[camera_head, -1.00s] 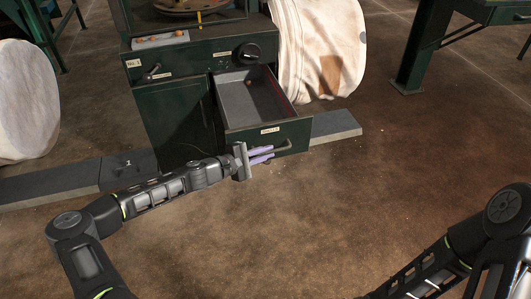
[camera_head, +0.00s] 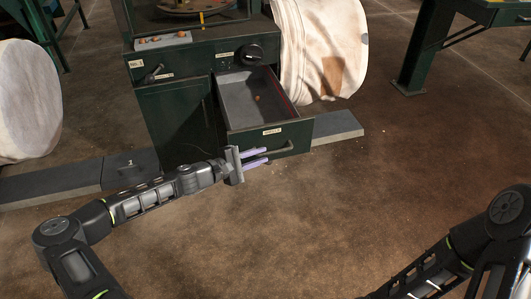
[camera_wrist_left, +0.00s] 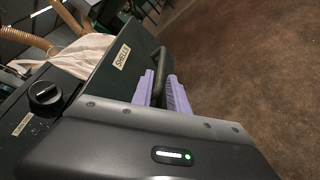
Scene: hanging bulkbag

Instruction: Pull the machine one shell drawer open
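The dark green machine one (camera_head: 175,110) stands at the back with its shell drawer (camera_head: 272,143) pulled well out. A "SHELLS" label and a dark bar handle (camera_head: 284,149) are on the drawer front. A small orange-brown piece (camera_head: 257,98) lies on the drawer floor. My right gripper is out of view.
A white fabric bag (camera_head: 320,50) lies right of the machine, and a round white one (camera_head: 28,100) is at the left. A low grey plinth (camera_head: 338,127) runs along the machine's base. The brown floor in front is clear.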

